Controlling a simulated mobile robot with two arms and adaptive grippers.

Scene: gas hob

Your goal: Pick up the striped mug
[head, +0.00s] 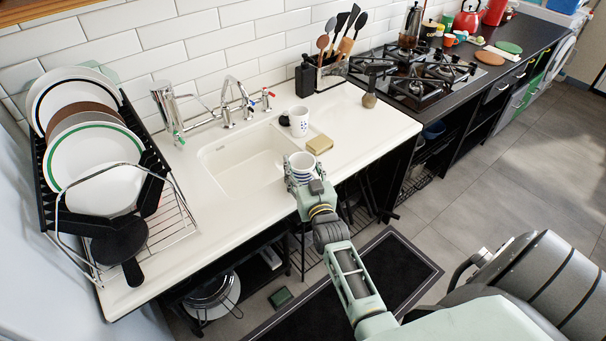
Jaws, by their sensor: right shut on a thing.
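The striped mug (303,164) is white with dark bands and sits in the jaws of my right gripper (302,182), at the front edge of the white counter, right of the sink. My right gripper is shut on it, and its fingers hide the mug's lower part. I cannot tell whether the mug's base touches the counter. A second white mug (299,121) with small dark marks and a dark handle stands behind the sink's right corner. My left gripper is not in view.
A utensil holder (331,75) stands at the back. The gas hob (425,80) is at the right.

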